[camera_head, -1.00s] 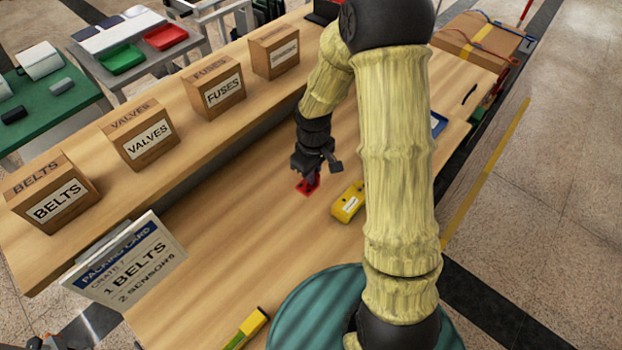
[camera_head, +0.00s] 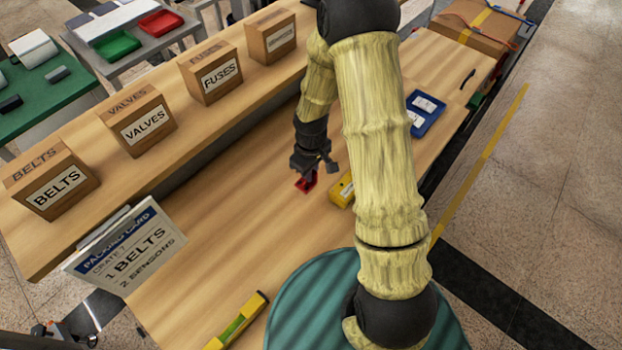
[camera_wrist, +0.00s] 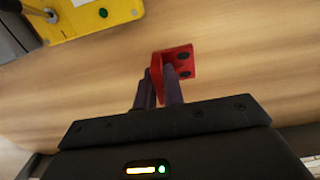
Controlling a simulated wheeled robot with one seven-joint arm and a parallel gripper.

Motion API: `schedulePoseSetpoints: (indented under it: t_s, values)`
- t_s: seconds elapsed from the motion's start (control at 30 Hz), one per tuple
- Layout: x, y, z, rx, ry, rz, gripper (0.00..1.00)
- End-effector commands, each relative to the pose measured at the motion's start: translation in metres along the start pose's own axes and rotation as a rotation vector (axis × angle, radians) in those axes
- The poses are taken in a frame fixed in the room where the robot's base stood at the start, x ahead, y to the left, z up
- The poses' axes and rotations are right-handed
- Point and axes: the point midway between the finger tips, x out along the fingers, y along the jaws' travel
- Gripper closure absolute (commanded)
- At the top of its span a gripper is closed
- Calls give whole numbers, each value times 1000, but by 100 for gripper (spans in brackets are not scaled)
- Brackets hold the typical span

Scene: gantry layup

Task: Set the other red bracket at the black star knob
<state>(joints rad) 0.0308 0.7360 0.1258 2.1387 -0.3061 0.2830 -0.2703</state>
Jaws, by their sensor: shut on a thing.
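My gripper (camera_head: 309,166) is shut on a red bracket (camera_head: 305,185), low over the wooden bench. In the wrist view the fingers (camera_wrist: 158,86) close on one upright flange of the red bracket (camera_wrist: 157,70), and its other flange shows two dark holes. I cannot tell whether the bracket touches the bench. I cannot make out the black star knob or a second red bracket in either view.
A yellow device (camera_head: 342,191) lies just right of the bracket, partly behind my arm; it also shows in the wrist view (camera_wrist: 95,14). A blue tray (camera_head: 425,113) stands farther right. Labelled boxes (camera_head: 210,74) line the raised shelf. A yellow-green level (camera_head: 240,320) lies at the front.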

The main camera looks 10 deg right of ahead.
Motion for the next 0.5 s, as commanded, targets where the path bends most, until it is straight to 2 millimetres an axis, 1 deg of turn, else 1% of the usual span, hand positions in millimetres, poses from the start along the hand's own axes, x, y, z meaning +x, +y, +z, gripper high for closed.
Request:
schedulePoseSetpoints:
  t_s: [0.13,0.33,0.4,0.5]
  values:
    - [5,0,0,-1,-1,-1,100]
    - [32,-1,1,-1,-4,-2,100]
    - [39,-1,1,0,-3,-1,100]
    - [42,0,0,0,-1,0,100]
